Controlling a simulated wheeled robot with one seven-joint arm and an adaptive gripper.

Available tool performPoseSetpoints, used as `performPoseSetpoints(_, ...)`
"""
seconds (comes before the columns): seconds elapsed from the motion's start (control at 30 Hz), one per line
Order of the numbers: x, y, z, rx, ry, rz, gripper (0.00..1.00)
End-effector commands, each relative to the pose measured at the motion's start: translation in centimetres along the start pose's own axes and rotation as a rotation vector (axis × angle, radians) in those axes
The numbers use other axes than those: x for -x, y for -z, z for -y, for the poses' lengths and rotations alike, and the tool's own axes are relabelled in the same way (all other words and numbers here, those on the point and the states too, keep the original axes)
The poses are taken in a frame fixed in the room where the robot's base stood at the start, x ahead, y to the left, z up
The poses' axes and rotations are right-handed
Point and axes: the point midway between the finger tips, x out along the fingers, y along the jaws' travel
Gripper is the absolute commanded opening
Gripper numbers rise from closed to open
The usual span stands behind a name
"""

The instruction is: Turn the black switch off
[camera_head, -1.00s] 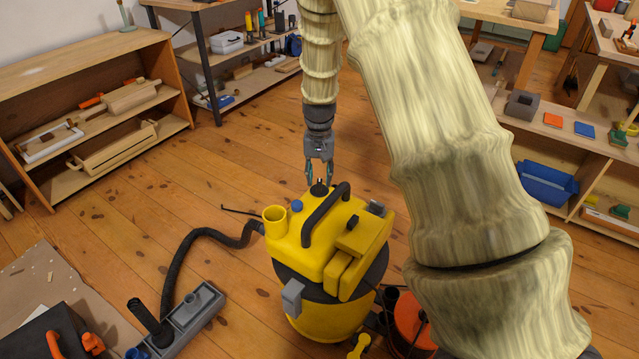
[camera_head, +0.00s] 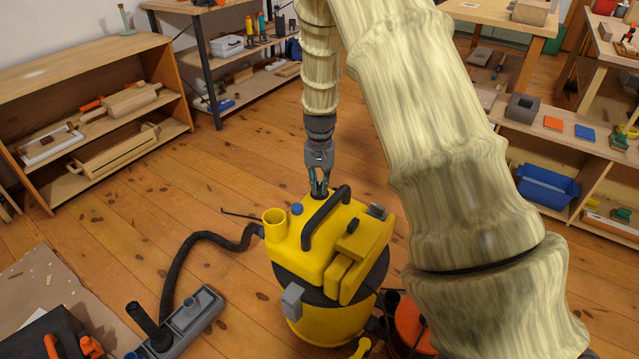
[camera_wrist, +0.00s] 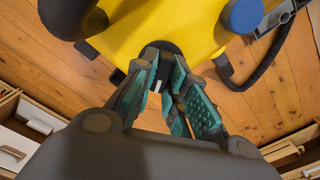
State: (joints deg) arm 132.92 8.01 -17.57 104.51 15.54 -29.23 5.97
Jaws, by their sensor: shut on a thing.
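A yellow shop vacuum (camera_head: 330,255) with a black carry handle stands on the wooden floor in the head view. Its yellow top also fills the upper part of the wrist view (camera_wrist: 160,28). My gripper (camera_head: 319,188) points straight down at the back edge of the vacuum's top. In the wrist view my gripper (camera_wrist: 163,80) is closed around the black switch (camera_wrist: 153,66), which bears a small white mark. The fingertips cover the switch's sides. In the head view the fingers hide most of the switch.
A blue knob (camera_head: 296,209) and the yellow round port (camera_head: 274,222) sit left of my gripper. The black handle (camera_head: 326,215) rises close on the right. A black hose (camera_head: 215,238) runs to a grey floor nozzle (camera_head: 190,318). Open floor lies behind the vacuum.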

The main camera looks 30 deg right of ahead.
Motion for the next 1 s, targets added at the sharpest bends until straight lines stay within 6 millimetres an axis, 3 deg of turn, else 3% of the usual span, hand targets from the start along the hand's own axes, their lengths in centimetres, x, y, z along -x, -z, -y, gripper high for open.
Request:
performPoseSetpoints(0.37,0.54,-0.05,0.00,0.122,0.000,0.002,0.00)
performPoseSetpoints(1.0,0.53,-0.13,0.22,0.680,0.001,0.002,0.00)
